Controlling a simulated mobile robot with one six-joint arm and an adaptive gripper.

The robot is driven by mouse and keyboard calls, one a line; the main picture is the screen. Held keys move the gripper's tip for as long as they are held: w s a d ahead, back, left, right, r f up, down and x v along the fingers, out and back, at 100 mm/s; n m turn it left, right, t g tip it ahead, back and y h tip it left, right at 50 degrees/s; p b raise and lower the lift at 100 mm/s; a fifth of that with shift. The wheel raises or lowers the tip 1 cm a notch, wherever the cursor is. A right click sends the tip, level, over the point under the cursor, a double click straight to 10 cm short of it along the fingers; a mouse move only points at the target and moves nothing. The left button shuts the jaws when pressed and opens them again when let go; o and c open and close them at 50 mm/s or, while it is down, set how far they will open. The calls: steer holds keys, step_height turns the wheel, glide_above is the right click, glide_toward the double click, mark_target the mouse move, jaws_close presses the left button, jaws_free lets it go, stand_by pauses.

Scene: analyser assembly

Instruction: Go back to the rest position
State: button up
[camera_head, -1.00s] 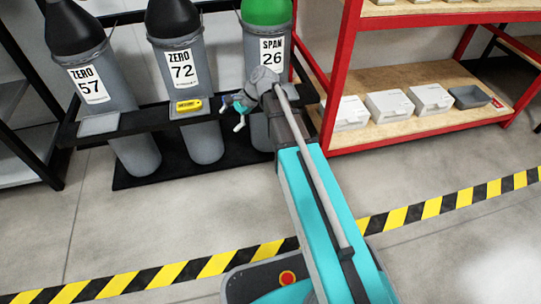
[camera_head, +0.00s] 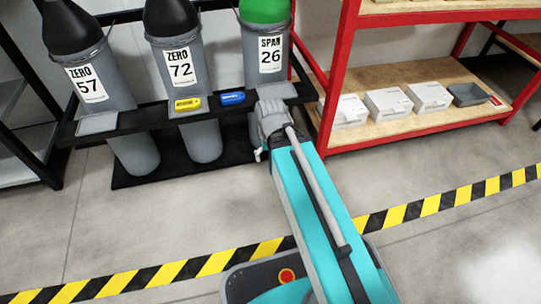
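My arm reaches up from the bottom of the head view toward the cylinder rack. My gripper (camera_head: 259,154) is at the arm's far end, just below and in front of the rack's right part. It is small and mostly hidden by my wrist, so I cannot tell whether it is open or shut. A blue piece (camera_head: 232,98) lies on the rack's shelf between the ZERO 72 and SPAN 26 cylinders. A yellow piece (camera_head: 187,104) lies on the shelf in front of the ZERO 72 cylinder (camera_head: 182,70). Both are apart from my gripper.
The SPAN 26 cylinder (camera_head: 267,60) has a green top; the ZERO 57 cylinder (camera_head: 88,80) has a black one. A red shelf unit (camera_head: 337,70) with white boxes (camera_head: 386,103) and a grey bin (camera_head: 467,93) stands right. Yellow-black tape (camera_head: 440,205) crosses the open floor.

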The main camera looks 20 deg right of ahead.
step_height(320, 180, up, 51)
steer(key=p, duration=5)
steer(key=shift+f+p, duration=0.15)
steer(key=shift+p, duration=0.15)
